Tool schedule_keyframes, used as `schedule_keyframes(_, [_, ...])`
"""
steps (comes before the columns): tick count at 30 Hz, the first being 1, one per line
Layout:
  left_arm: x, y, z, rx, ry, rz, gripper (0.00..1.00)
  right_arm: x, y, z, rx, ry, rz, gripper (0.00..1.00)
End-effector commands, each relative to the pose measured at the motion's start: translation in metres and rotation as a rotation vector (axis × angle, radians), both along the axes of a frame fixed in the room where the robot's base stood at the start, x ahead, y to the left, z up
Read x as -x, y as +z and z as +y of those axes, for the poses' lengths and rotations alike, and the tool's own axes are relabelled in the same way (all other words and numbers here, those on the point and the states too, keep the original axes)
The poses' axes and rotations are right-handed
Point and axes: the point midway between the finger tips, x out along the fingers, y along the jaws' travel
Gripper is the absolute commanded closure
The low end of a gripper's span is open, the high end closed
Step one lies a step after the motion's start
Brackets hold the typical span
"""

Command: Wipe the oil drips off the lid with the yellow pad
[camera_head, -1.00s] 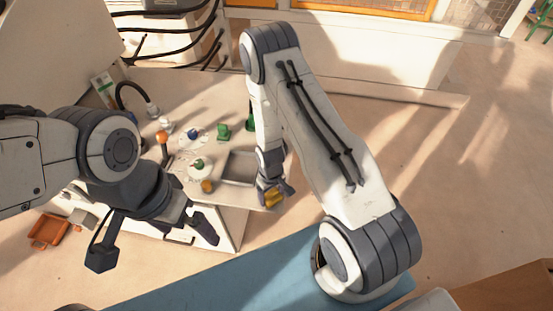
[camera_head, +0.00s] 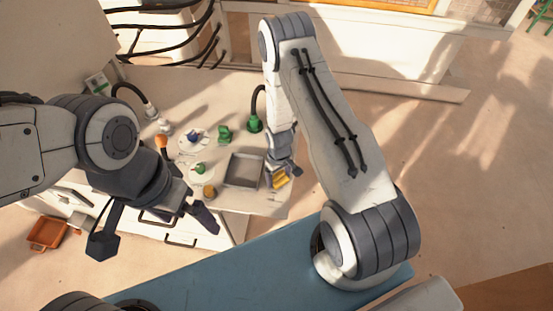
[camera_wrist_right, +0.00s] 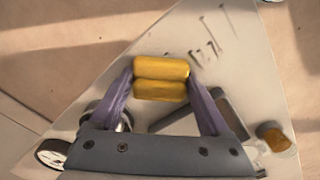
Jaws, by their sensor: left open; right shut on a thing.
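My right gripper (camera_head: 283,175) is shut on the yellow pad (camera_head: 278,181) above the right end of the pale worktop. In the right wrist view the pad (camera_wrist_right: 161,78) is two soft yellow rolls between the fingertips (camera_wrist_right: 160,82). Dark streaks (camera_wrist_right: 208,46) show on the pale surface beyond it; I cannot tell whether they are oil drips. I cannot make out the lid for sure. My left gripper (camera_head: 150,222) is open and empty at the left, in front of the worktop's drawers.
A grey tray (camera_head: 231,182) lies on the worktop just left of the pad.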

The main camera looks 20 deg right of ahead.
Motion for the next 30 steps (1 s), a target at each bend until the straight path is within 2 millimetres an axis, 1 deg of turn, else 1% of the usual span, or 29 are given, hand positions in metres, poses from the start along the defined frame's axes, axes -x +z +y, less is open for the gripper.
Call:
schedule_keyframes(1, [0.000, 0.010, 0.000, 0.000, 0.000, 0.000, 0.00, 0.001, 0.008, 0.000, 0.000, 0.000, 0.001, 0.72])
schedule_keyframes(2, [0.000, 0.013, 0.000, 0.000, 0.000, 0.000, 0.00, 0.000, 0.014, 0.000, 0.000, 0.000, 0.000, 0.72])
schedule_keyframes(3, [0.000, 0.017, 0.000, 0.000, 0.000, 0.000, 0.00, 0.000, 0.025, -0.001, 0.000, -0.001, -0.003, 0.72])
schedule_keyframes(5, [0.000, 0.022, 0.000, 0.000, 0.000, 0.000, 0.00, 0.001, 0.028, -0.003, 0.000, -0.004, 0.000, 0.72])
schedule_keyframes(21, [0.000, 0.067, 0.000, 0.000, 0.003, 0.000, 0.00, 0.002, 0.076, -0.004, 0.000, -0.008, 0.001, 0.72])
schedule_keyframes(25, [0.000, 0.071, 0.000, 0.000, 0.003, 0.000, 0.00, 0.002, 0.081, -0.005, 0.000, -0.008, 0.001, 0.72])
schedule_keyframes(30, [0.000, 0.071, 0.000, 0.000, 0.003, 0.000, 0.00, 0.003, 0.080, -0.005, 0.000, -0.008, 0.001, 0.72])
